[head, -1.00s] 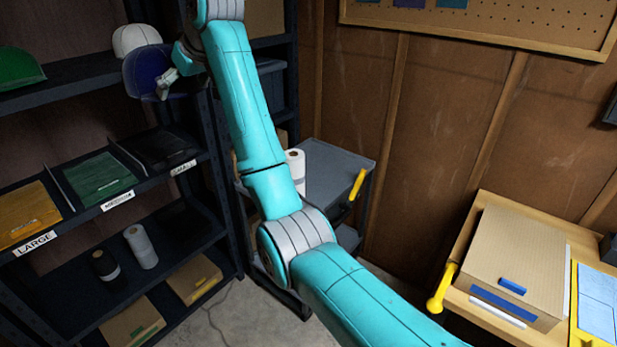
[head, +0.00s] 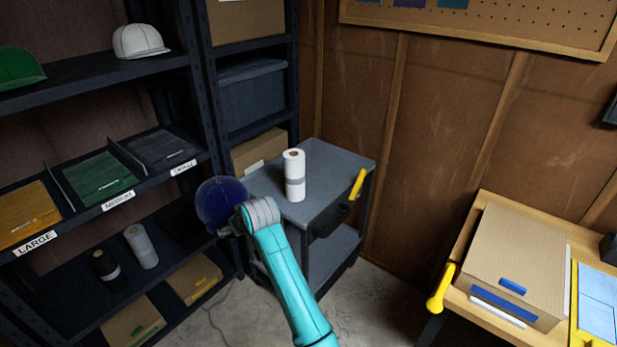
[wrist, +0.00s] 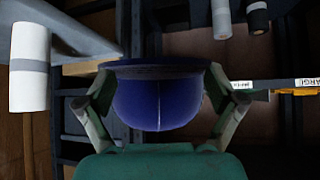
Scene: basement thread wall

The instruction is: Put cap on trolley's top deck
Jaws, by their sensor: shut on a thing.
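A dark blue cap (head: 221,203) is held by my gripper (head: 236,222), left of the trolley's top deck and in front of the shelf. In the wrist view the cap (wrist: 158,100) fills the space between the two fingers of my gripper (wrist: 158,112), which press on its sides. The trolley's grey top deck (head: 328,168) is to the right of the cap and carries a white roll with a grey band (head: 294,176). The deck's edge (wrist: 75,35) and the roll (wrist: 30,68) also show at the left in the wrist view.
The shelf at left holds a white cap (head: 140,41), a green cap (head: 18,68), folded shirts and rolls. The trolley has a yellow handle (head: 357,184). The deck around the roll is bare. A workbench with a cardboard box (head: 520,255) stands at right.

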